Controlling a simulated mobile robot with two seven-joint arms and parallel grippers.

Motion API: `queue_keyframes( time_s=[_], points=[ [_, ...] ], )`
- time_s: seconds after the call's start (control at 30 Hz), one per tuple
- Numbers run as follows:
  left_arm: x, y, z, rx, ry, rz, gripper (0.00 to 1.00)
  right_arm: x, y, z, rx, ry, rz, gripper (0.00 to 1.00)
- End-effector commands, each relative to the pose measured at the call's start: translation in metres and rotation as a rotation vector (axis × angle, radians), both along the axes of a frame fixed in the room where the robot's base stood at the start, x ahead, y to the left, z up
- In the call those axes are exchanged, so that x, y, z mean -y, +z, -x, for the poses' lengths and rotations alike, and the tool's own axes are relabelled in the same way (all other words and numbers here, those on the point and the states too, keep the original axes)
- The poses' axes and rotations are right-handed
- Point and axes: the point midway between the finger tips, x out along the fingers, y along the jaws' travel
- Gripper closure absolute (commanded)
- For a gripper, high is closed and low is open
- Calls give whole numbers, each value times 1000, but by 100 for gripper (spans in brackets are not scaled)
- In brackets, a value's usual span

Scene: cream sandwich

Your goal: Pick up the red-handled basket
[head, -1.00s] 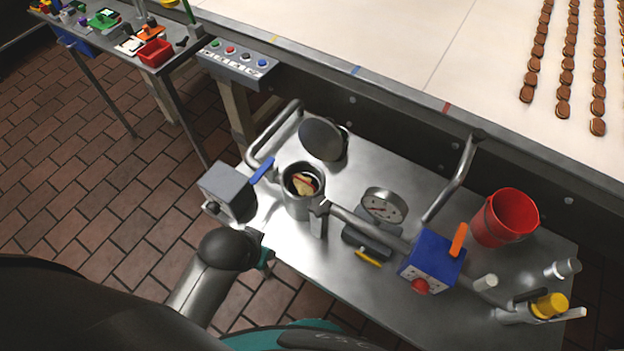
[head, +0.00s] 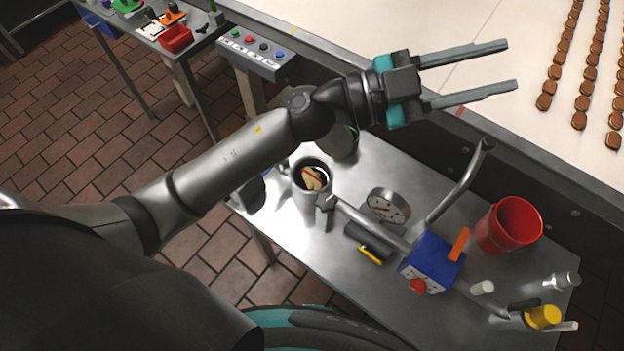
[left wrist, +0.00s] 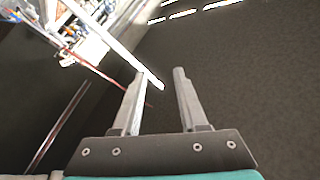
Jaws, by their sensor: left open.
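I cannot clearly make out a basket with a red handle in either view. A metal pot (head: 306,203) on the steel table has a tan and red thing (head: 312,178) inside, too small to identify. A plain red bucket (head: 508,226) stands at the table's right end. My left gripper (head: 512,65) is open and empty, its fingers pointing right, over the white belt's near edge in the head view. Its two parted fingers also show in the left wrist view (left wrist: 160,76). My right gripper is not in view.
The steel table (head: 290,228) also carries a dial gauge (head: 388,206), a blue box (head: 433,262) with an orange lever, and a yellow-capped item (head: 543,317). The white belt (head: 400,25) holds rows of brown cookies. A side table at upper left holds a red bin (head: 175,39).

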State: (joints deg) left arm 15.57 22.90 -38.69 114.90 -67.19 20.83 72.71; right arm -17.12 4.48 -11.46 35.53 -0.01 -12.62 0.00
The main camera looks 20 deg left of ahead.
Motion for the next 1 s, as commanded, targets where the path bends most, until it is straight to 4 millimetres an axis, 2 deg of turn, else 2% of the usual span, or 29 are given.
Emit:
queue_keyframes(
  time_s=[0.03,0.13,0.27,0.37,0.47,0.5,0.57,0.7,0.8,0.9,1.0],
  points=[
    [11,-8,12,25,-92,-83,57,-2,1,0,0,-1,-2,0],
    [24,-36,35,35,-258,-269,57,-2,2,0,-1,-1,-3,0],
    [17,-86,51,-2,-412,-565,57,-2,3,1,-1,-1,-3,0],
    [-6,-126,52,-63,-471,-822,57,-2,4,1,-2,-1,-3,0],
    [-45,-161,43,-154,-470,-1092,57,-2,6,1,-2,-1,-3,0],
    [-64,-172,37,-196,-452,-1197,57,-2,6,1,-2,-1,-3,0],
    [-93,-184,27,-261,-408,-1347,57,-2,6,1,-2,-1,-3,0],
    [-156,-194,6,-402,-268,-1617,57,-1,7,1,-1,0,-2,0],
    [-186,-193,-4,-473,-180,-1729,57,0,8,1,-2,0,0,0],
    [-201,-192,-8,-510,-131,-1784,57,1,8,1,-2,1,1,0],
    [-205,-200,-9,-524,-120,-1798,57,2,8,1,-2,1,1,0]
  ],
)
